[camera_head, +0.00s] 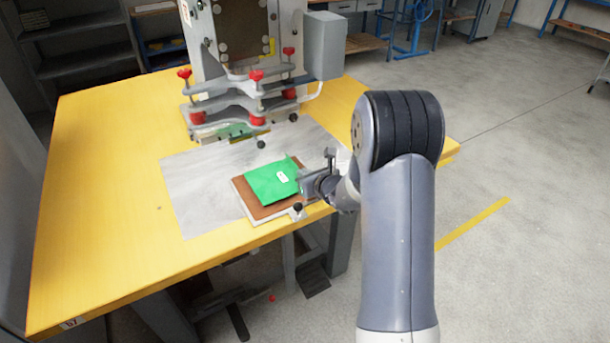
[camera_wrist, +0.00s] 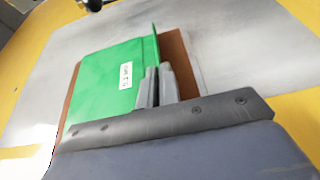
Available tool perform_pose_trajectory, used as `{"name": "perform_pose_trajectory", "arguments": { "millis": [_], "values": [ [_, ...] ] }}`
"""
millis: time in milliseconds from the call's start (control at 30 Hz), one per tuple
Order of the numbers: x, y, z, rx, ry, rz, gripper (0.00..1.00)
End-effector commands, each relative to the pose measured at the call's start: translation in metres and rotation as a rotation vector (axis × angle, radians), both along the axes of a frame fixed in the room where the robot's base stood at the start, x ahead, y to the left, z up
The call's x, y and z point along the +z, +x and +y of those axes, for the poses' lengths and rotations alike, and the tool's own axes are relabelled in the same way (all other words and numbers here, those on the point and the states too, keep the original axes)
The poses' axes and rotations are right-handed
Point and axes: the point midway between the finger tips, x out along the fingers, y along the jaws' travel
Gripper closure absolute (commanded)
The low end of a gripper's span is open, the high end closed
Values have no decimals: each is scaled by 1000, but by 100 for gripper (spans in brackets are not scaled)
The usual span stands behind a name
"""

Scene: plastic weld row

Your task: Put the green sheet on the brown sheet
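The green sheet (camera_head: 270,182) has a small white label and lies over the brown sheet (camera_head: 257,208), whose border shows along the near and left sides. In the wrist view the green sheet (camera_wrist: 103,88) has an upturned lip along its right edge, and the brown sheet (camera_wrist: 174,48) shows beyond that lip. My gripper (camera_head: 305,184) is at the right edge of the green sheet. In the wrist view my gripper's fingers (camera_wrist: 158,72) are close together with the lip between them. Whether the green sheet fully touches the brown one is hard to tell.
A pale plate (camera_head: 238,192) edges out under the brown sheet. A grey mat (camera_head: 188,181) lies beneath on the yellow table (camera_head: 100,200). A welding press (camera_head: 240,90) with red knobs stands behind. The table's left side is clear.

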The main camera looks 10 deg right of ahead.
Motion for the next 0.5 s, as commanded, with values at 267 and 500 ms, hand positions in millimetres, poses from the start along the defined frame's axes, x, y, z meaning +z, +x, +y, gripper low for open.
{"name": "perform_pose_trajectory", "arguments": {
  "millis": [267, 500],
  "values": [
    [-7, 0, 0, 0, -1, -1, 100],
    [-11, 0, 0, 0, 0, 0, 100]
  ]
}}
